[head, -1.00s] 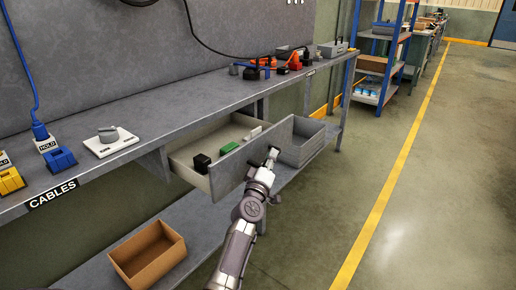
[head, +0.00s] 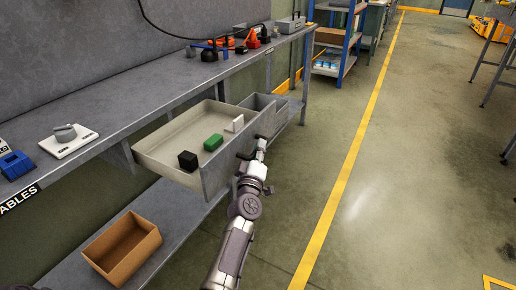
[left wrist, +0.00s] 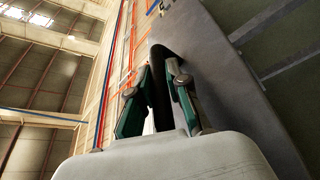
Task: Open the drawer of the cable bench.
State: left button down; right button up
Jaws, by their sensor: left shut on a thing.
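The cable bench (head: 130,105) runs along the left, with its "CABLES" label (head: 18,200) cut by the picture's edge. Its drawer (head: 150,163) stands well out from under the top. A black block (head: 188,160), a green block (head: 213,142) and a white block (head: 236,123) lie inside. My left gripper (head: 256,152) is at the outer face of the grey drawer front (head: 222,167), shut on the handle, which is mostly hidden by the fingers. In the left wrist view, the two fingers (left wrist: 160,100) stand against a grey panel (left wrist: 215,75). My right gripper is not in view.
A cardboard box (head: 123,250) sits on the lower shelf. A grey bin (head: 262,103) stands just behind the drawer. The floor right of the bench is clear.

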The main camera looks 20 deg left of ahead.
pick_arm(q)
jog(key=c, duration=1.1)
grip_release()
jog(key=shift+f, duration=0.1)
jog(key=shift+c, duration=0.2)
jog(key=shift+s, duration=0.1)
jog(key=v, duration=1.1)
jog(key=shift+s, duration=0.4)
jog(key=shift+d+f, duration=0.1)
